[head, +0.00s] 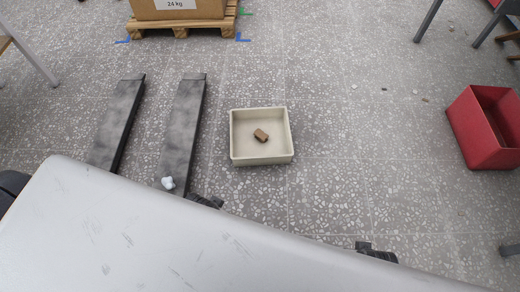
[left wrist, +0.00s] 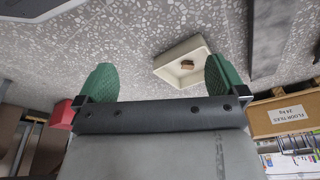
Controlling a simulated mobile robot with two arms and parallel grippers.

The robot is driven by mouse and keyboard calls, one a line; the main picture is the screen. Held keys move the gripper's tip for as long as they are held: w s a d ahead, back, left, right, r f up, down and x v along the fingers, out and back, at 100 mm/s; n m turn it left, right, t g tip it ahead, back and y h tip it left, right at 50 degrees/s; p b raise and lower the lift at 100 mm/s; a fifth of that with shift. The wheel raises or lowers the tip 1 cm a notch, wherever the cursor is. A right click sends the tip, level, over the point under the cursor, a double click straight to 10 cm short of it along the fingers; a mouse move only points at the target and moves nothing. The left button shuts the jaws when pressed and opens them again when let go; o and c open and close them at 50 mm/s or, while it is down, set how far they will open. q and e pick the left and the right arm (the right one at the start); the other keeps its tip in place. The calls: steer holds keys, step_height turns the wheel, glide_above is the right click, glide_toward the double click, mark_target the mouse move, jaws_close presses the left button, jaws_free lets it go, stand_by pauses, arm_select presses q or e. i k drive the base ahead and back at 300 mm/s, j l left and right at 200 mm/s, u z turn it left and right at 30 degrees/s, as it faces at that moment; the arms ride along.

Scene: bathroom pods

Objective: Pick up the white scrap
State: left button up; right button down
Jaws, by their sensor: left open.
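The white scrap (head: 168,183) is a small crumpled piece at the near end of the right-hand dark bar (head: 182,130), close to the edge of the large pale grey surface in the foreground of the head view. I do not make it out in the left wrist view. My right gripper is not in view.
A cream tray (head: 233,137) holding a brown block (head: 261,135) stands on the floor right of the bars. A second dark bar (head: 118,120) lies left. A red bin (head: 478,135) stands far right. A box on a pallet (head: 180,27) stands behind. Floor between tray and bin is mostly clear.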

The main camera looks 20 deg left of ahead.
mark_target(167, 183)
steer(key=u, duration=1.8)
steer(key=i+l, duration=0.5)
steer(key=i+l+u, duration=0.1)
steer(key=i+l, duration=0.4)
steer(key=l, duration=0.1)
